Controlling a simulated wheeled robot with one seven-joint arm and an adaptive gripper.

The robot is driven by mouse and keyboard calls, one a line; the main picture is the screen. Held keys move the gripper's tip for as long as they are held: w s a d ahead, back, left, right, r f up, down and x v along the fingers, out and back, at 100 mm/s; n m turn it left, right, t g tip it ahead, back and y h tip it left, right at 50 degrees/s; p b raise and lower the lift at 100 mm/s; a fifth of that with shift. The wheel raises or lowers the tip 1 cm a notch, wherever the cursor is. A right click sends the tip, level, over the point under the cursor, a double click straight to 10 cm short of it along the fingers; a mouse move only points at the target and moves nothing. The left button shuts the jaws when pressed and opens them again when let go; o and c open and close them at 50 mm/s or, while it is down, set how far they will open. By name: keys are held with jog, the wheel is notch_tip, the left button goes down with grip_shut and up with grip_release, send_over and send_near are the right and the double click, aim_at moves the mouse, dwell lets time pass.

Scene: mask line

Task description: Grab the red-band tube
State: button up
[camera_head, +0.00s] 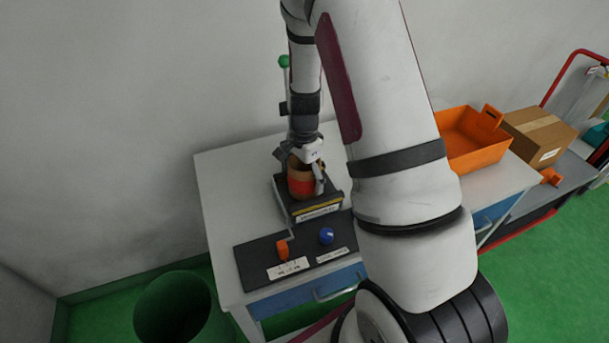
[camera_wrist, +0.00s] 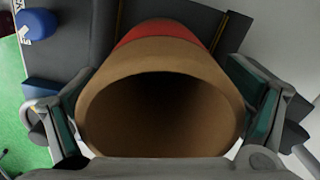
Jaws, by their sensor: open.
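The red-band tube (camera_head: 301,186) is a brown cardboard tube with a red band. In the head view it stands on a dark block-like stand (camera_head: 312,210) on the table. My gripper (camera_head: 308,172) is around its upper part, fingers on either side. In the wrist view the tube's open, hollow end (camera_wrist: 160,112) fills the middle, with its red band (camera_wrist: 168,31) beyond. My gripper (camera_wrist: 160,125) is open, with one finger at the left and one at the right of the tube. Whether the pads touch it I cannot tell.
A dark mat (camera_head: 259,259) in front of the stand carries an orange piece (camera_head: 282,250) and a blue knob (camera_head: 326,236). An orange bin (camera_head: 474,146) and a cardboard box (camera_head: 538,136) stand at the right. A thin post with a green ball (camera_head: 284,61) rises behind my gripper.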

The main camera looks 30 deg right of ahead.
jog(key=c, duration=1)
jog(key=shift+c, duration=0.3)
